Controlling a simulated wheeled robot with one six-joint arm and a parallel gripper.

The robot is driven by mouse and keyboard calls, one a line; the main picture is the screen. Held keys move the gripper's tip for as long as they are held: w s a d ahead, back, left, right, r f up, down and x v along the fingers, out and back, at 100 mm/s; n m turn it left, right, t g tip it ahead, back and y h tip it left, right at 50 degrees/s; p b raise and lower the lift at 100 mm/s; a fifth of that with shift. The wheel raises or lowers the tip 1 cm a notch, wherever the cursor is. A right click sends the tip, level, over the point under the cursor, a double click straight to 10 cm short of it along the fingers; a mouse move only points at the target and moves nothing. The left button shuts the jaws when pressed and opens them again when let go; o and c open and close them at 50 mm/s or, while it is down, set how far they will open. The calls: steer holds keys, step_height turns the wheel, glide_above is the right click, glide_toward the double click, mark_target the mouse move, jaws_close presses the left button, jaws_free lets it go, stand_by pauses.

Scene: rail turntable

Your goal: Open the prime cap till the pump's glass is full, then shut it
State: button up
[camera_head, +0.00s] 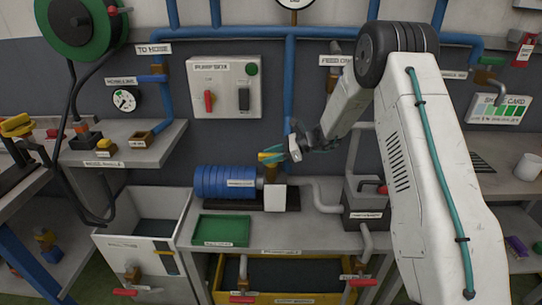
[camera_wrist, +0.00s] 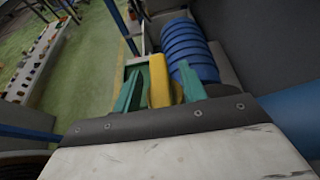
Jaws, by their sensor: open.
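The pump has a blue ribbed body (camera_head: 225,182) on the bench. A brown upright part (camera_head: 271,173) and a dark block with a white face (camera_head: 275,197) stand at its right end. My gripper (camera_head: 272,156) is just above the brown part. In the wrist view its teal fingers (camera_wrist: 159,90) stand open on either side of a yellow piece (camera_wrist: 159,80), perhaps the prime cap. I cannot tell whether they touch it. The blue body (camera_wrist: 188,48) lies just beyond. I cannot make out the glass or its level; my gripper hides part of the pump's top.
The pump box (camera_head: 212,87) on the wall carries a red lever and a black switch. A green tray (camera_head: 220,230) lies in front of the pump. A grey pipe (camera_head: 322,192) runs right to a dark-topped box (camera_head: 366,203). A blue vertical pipe (camera_head: 289,90) rises behind my gripper.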

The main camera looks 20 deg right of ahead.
steer(key=shift+c, duration=0.3)
jaws_close()
steer(key=n+g, duration=0.5)
steer(key=g, duration=0.1)
steer(key=shift+n+g, duration=0.3)
steer(key=n+g+h, duration=0.1)
steer(key=n+g, duration=0.1)
steer(key=n+g+h, duration=0.1)
steer(key=n+g, duration=0.2)
steer(key=shift+g, duration=0.3)
steer(key=shift+r+n, duration=0.1)
steer(key=shift+n, duration=0.2)
steer(key=shift+o, duration=0.3)
jaws_free()
